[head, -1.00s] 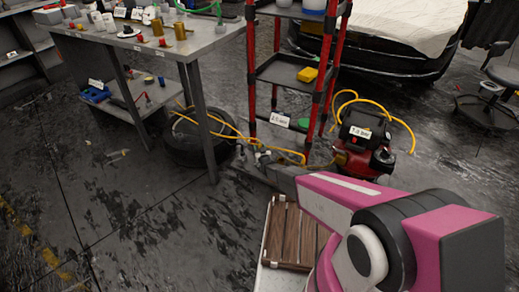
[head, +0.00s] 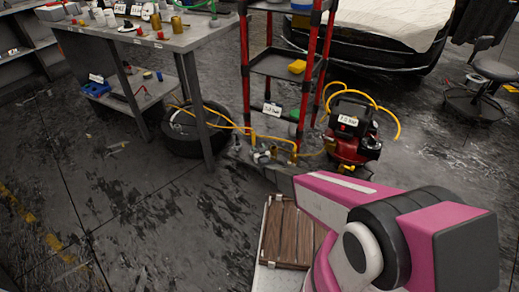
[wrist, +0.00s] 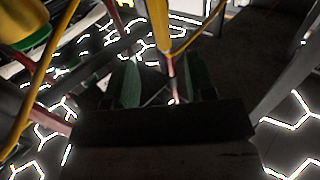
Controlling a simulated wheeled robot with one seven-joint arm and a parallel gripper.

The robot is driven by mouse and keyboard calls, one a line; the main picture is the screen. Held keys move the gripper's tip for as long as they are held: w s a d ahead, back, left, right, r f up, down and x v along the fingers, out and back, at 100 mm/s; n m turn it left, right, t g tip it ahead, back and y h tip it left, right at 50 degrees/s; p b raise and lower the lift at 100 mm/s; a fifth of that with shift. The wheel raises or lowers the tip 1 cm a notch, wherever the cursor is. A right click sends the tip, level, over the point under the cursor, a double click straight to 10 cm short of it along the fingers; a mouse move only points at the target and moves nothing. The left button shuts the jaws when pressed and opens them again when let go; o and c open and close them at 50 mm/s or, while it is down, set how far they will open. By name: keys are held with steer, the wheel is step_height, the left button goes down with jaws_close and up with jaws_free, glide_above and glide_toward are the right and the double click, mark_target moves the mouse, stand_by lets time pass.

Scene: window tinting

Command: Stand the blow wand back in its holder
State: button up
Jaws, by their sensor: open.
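In the head view the yellow hose (head: 226,122) runs over the floor to small brass and metal fittings (head: 263,156) near the far end of my arm. My gripper's fingers cannot be made out there.
A red-posted shelf cart (head: 275,65) with a pressure label stands ahead. A red compressor (head: 350,148) with a label is right of it. A grey workbench (head: 175,40) with small cans stands left, a tyre (head: 190,138) beneath. Open floor (head: 110,200) lies to the left.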

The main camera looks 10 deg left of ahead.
steer(key=s+d+r+m+g+h, duration=0.1)
steer(key=s+d+r+g+h, duration=0.2)
steer(key=d+r, duration=0.6)
steer(key=s+d+r+m+g+h, duration=0.2)
steer(key=s+d+r+g+h, duration=0.15)
steer(key=d+r, duration=0.5)
steer(key=s+d+r+m+g, duration=0.1)
steer(key=s+d+r+g, duration=0.4)
steer(key=s, duration=0.7)
steer(key=s+d+r+m+g+h, duration=0.1)
steer(key=s+d+r+g, duration=0.4)
steer(key=s+d+r, duration=0.4)
steer(key=s+d, duration=0.3)
steer(key=d, duration=0.1)
steer(key=shift+d+r, duration=0.3)
steer(key=shift+r, duration=0.05)
